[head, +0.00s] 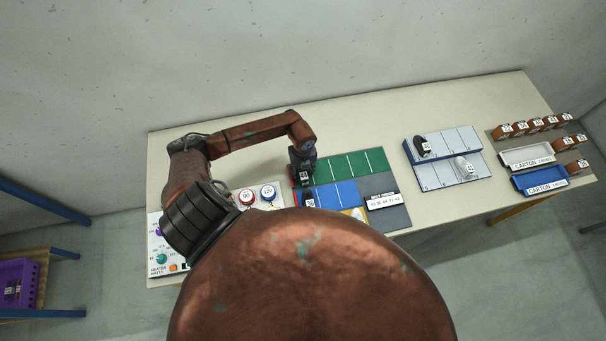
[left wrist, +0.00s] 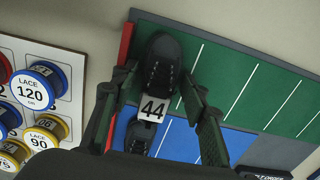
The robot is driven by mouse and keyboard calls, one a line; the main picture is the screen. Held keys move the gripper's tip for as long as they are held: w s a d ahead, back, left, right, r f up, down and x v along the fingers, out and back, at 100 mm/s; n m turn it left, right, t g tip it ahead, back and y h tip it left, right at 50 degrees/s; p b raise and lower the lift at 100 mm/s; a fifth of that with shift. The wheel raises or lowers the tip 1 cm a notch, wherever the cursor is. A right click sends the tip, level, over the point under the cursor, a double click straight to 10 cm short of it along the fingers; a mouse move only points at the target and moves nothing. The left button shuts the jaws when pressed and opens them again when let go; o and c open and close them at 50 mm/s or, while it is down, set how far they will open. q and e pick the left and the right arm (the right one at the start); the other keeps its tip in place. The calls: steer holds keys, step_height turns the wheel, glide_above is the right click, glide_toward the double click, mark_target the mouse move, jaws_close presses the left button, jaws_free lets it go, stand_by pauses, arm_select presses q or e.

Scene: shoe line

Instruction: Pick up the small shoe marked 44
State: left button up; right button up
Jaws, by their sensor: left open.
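The small shoe marked 44 (left wrist: 164,62) is black with laces and a white tag. It lies at the left end of the green section (left wrist: 222,72) of a board. In the head view, its tag (head: 304,174) shows just below my left gripper (head: 302,162). In the left wrist view, the fingers of my left gripper (left wrist: 158,88) are apart, one on each side of the shoe. I cannot tell whether they touch it. My right gripper is not in view.
Another dark shoe (head: 308,200) stands in the blue section (head: 340,194). Lace spools (left wrist: 38,85) sit on a white panel to the left. A grey-blue rack (head: 437,174) with shoes and carton trays (head: 526,157) stand to the right. Bare table lies between.

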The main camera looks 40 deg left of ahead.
arm_select(q)
steer(key=c, duration=0.9)
steer(key=shift+c, duration=0.2)
steer(key=shift+r, duration=0.15)
